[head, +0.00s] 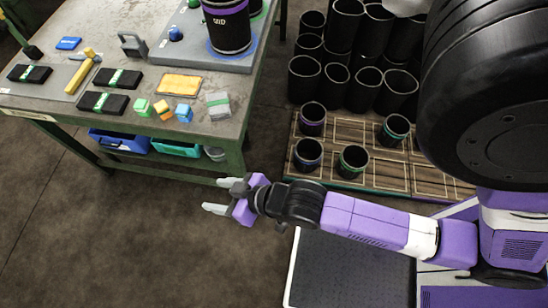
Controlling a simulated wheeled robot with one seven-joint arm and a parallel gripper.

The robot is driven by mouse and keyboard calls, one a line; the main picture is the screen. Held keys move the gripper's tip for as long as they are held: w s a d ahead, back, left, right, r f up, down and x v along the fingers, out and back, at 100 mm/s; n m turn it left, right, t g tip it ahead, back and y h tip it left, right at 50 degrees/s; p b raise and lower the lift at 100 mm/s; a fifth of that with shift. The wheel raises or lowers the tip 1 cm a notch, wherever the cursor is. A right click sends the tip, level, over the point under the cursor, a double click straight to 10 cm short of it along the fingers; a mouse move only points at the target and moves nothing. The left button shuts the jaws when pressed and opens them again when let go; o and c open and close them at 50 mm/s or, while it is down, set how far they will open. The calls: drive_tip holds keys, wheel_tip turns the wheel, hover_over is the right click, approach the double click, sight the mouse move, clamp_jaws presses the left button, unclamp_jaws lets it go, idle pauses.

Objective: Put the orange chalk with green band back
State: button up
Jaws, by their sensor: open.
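My gripper (222,195) is open and empty, with its two pale fingertips apart. It is over the floor, in front of the workbench's right front leg. Several small coloured blocks stand close together near the front edge of the workbench (212,133). One of them, an orange and green block (162,108), best fits the orange chalk with a green band, but it is too small to be sure. A green block (141,107) is to its left and a blue and yellow block (183,113) to its right. My gripper is apart from all of them.
An orange slab (180,84) lies behind the blocks, with a grey green-banded block (218,105) to their right. Black green-banded packs (104,103) lie left. Blue (120,141) and teal (177,148) bins sit below. Black sleeves (303,78) crowd the right. Floor is clear at lower left.

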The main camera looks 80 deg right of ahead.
drive_tip(key=s+a+r+n+t+y, duration=0.1)
drive_tip(key=s+a+r+n+t, duration=0.1)
drive_tip(key=s+r, duration=1.2)
drive_tip(key=shift+r+n+t, duration=0.5)
drive_tip(key=shift+t, duration=0.4)
